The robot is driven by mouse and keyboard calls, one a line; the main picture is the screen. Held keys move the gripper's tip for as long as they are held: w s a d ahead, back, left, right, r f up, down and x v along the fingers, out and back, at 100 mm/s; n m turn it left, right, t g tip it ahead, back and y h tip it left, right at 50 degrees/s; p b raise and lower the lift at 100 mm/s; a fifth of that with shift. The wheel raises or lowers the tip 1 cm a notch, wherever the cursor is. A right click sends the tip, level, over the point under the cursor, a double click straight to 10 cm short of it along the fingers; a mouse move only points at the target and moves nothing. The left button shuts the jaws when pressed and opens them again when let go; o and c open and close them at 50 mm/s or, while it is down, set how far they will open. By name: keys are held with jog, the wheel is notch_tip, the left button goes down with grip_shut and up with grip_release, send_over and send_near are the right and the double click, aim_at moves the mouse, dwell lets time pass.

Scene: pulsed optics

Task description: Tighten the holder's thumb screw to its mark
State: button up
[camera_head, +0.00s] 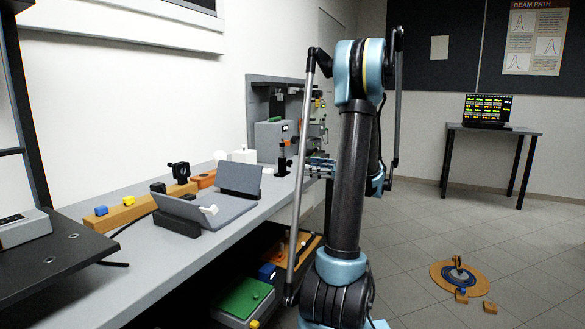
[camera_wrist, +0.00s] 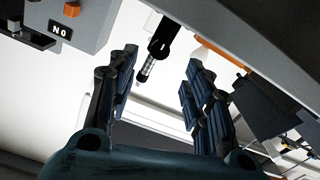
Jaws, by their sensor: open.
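A slim dark upright post on a black base (camera_head: 282,168), likely the holder, stands on the grey bench left of my gripper (camera_head: 318,167). In the wrist view, a black clamp-like part with a silver ribbed stem (camera_wrist: 147,68) shows between and beyond my fingers. I cannot tell which part is the thumb screw, and no mark can be made out. My gripper (camera_wrist: 160,78) is open, its two dark blue padded fingers apart on either side of the stem with clear gaps. Nothing is held. In the head view my arm covers part of the area beside the gripper.
A grey box with a small display (camera_wrist: 62,30) and an orange button is close by at the wrist view's upper left.

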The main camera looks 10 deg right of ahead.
aim_at(289, 163)
jog(key=x, duration=0.9)
jog(key=shift+w+a, duration=0.15)
jog(key=shift+a, duration=0.05)
jog(key=c, duration=1.1)
